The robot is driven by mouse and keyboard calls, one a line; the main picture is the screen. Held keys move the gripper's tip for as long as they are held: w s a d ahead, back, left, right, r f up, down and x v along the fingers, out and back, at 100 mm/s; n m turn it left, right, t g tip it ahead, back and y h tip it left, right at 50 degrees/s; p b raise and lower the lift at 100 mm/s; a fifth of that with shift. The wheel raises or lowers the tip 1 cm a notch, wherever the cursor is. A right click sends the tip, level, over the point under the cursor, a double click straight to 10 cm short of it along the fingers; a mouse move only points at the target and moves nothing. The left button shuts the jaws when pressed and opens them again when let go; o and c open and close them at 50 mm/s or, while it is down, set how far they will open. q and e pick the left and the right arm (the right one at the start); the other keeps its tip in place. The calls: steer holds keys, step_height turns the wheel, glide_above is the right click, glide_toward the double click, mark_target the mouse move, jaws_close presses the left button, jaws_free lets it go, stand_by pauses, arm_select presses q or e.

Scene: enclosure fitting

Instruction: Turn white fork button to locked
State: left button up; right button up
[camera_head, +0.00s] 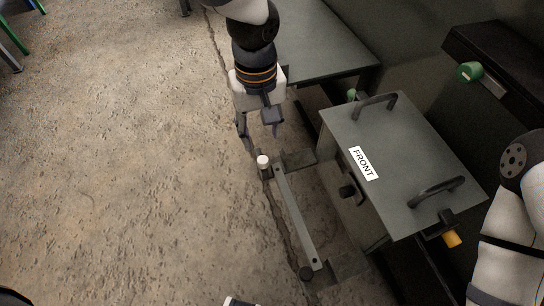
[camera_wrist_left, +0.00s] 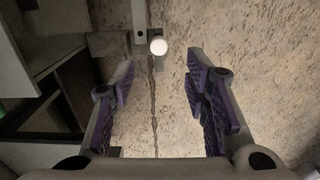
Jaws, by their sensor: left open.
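The white button (camera_head: 263,160) is a small round cap on a short post, at the far end of a grey bar (camera_head: 294,215) low in front of the enclosure. My left gripper (camera_head: 260,134) is open and empty, just beyond and above the button in the head view. In the left wrist view the button (camera_wrist_left: 158,46) shows ahead, in line with the gap between the open fingers (camera_wrist_left: 160,66). The fingers appear apart from it. I cannot read a locked or unlocked mark. My right arm shows at the right edge, but its gripper is out of view.
A grey enclosure lid (camera_head: 408,165) with a FRONT label and two dark handles stands right of the bar. A grey table (camera_head: 318,45) stands behind. The rough floor at left is largely clear.

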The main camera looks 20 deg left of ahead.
mark_target(263, 159)
arm_select(q)
steer(key=f, duration=0.3)
steer(key=f+b, duration=0.1)
steer(key=f, duration=0.3)
steer(key=f+b, duration=0.1)
steer(key=f, duration=0.3)
steer(key=shift+w+a, duration=0.1)
steer(key=shift+w, duration=0.25)
arm_select(e)
steer(key=shift+s+d+f, duration=0.1)
steer(key=shift+s+f, duration=0.6)
steer(key=shift+f, duration=0.25)
arm_select(q)
jaws_close()
